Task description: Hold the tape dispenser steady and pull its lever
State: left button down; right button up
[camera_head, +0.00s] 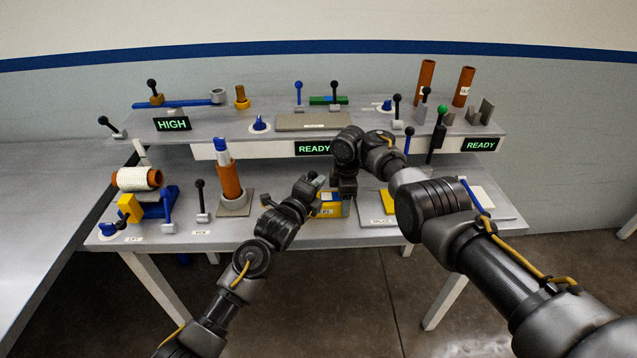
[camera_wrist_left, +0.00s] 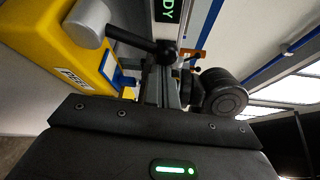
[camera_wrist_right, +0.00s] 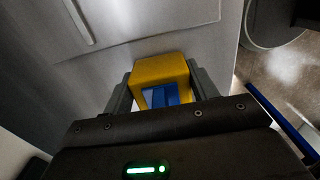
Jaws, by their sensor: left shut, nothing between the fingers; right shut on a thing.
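The yellow tape dispenser (camera_head: 330,209) stands near the table's front edge, partly hidden by my grippers. My right gripper (camera_head: 343,196) reaches down onto it and is shut on its body. In the right wrist view, the yellow body (camera_wrist_right: 160,68) with blue inside sits between the two fingers. In the left wrist view, the dispenser (camera_wrist_left: 45,40) shows a grey hub with a black lever (camera_wrist_left: 128,38) reaching right. My left gripper (camera_head: 316,181) is beside the dispenser, shut and empty. Its fingertips (camera_wrist_left: 167,70) are close to the lever's dark end; I cannot tell whether they touch.
An orange cylinder (camera_head: 229,181) on a grey plate and a tape-roll stand (camera_head: 157,203) are to the left. A raised shelf (camera_head: 225,120) with several levers and READY signs runs behind. A labelled grey plate (camera_head: 375,213) lies right of the dispenser.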

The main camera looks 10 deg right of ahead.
aim_at(311, 173)
pick_arm(q)
jog(key=shift+w+d, duration=0.2)
jog(key=shift+w, duration=0.1)
jog(key=shift+a+r+n+t, duration=0.25)
jog(key=shift+a+n+t, duration=0.15)
jog(key=shift+a+n, duration=0.15)
dwell(0.3)
jog(key=a+n, duration=0.1)
jog(key=a+n+t+h, duration=0.1)
jog(key=n, duration=0.1)
jog(key=shift+r, duration=0.4)
jog(key=a+n+t, duration=0.2)
jog(key=n, duration=0.1)
jog(key=shift+w+a, duration=0.15)
jog(key=shift+a+n+t, duration=0.4)
jog(key=shift+a+n, duration=0.05)
jog(key=shift+n, duration=0.45)
jog(key=shift+a+n+t, duration=0.4)
jog(key=shift+n, duration=0.45)
jog(key=shift+a+f, duration=0.1)
jog(key=v, duration=1)
